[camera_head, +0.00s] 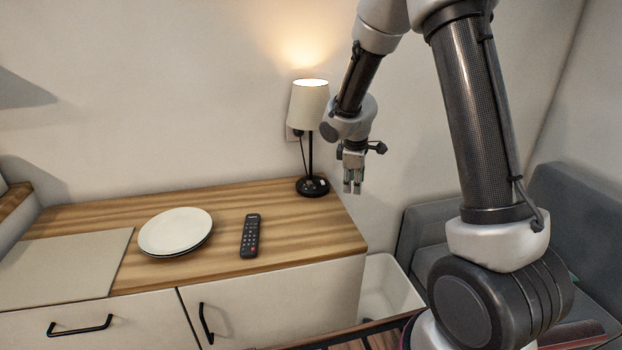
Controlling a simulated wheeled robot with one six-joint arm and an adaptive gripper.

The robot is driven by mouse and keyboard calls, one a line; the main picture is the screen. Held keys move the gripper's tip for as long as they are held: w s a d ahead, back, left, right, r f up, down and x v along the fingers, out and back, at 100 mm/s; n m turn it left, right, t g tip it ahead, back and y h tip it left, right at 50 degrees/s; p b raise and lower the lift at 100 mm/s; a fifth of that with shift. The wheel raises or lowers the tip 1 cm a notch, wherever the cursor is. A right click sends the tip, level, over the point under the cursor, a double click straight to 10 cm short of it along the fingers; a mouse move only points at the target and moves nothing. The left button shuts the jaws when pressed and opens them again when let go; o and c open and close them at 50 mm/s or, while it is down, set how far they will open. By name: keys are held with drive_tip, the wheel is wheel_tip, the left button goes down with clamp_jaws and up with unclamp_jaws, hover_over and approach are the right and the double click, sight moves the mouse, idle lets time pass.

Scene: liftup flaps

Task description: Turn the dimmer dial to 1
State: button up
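A table lamp with a lit white shade (309,103) stands at the back right corner of the wooden counter. Its round black base (312,187) carries small fittings on top; which of them is the dimmer dial, and its setting, are too small to tell. My gripper (353,190) points down just right of the lamp base, apart from it. Its two fingers look slightly parted, with nothing visible between them.
A white plate (175,231) and a dark remote (250,236) lie on the counter (300,240). A grey board (65,266) lies at left. A white bin (385,290) stands right of the cabinet, near a grey sofa (570,215).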

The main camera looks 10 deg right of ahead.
sight(309, 181)
drive_tip(key=a+m, duration=0.3)
drive_tip(key=s+a+f+m+t, duration=0.1)
drive_tip(key=a+m, duration=0.2)
drive_tip(key=a, duration=0.1)
drive_tip(key=a+m+y, duration=0.1)
drive_tip(key=a+m, duration=0.2)
drive_tip(key=a, duration=0.1)
drive_tip(key=shift+s+a+f+t, duration=0.1)
drive_tip(key=shift+s+f+t, duration=0.1)
drive_tip(key=shift+t, duration=0.2)
drive_tip(key=m, duration=0.3)
drive_tip(key=shift+a+m, duration=0.2)
drive_tip(key=shift+m, duration=0.1)
drive_tip(key=shift+w+d, duration=0.2)
drive_tip(key=shift+w, duration=2.95)
drive_tip(key=w, duration=0.5)
drive_tip(key=shift+d, duration=0.25)
drive_tip(key=shift+w+x, duration=0.15)
drive_tip(key=shift+x, duration=0.65)
drive_tip(key=shift+w+x, duration=0.15)
drive_tip(key=shift+x, duration=0.65)
drive_tip(key=shift+r, duration=0.1)
clamp_jaws()
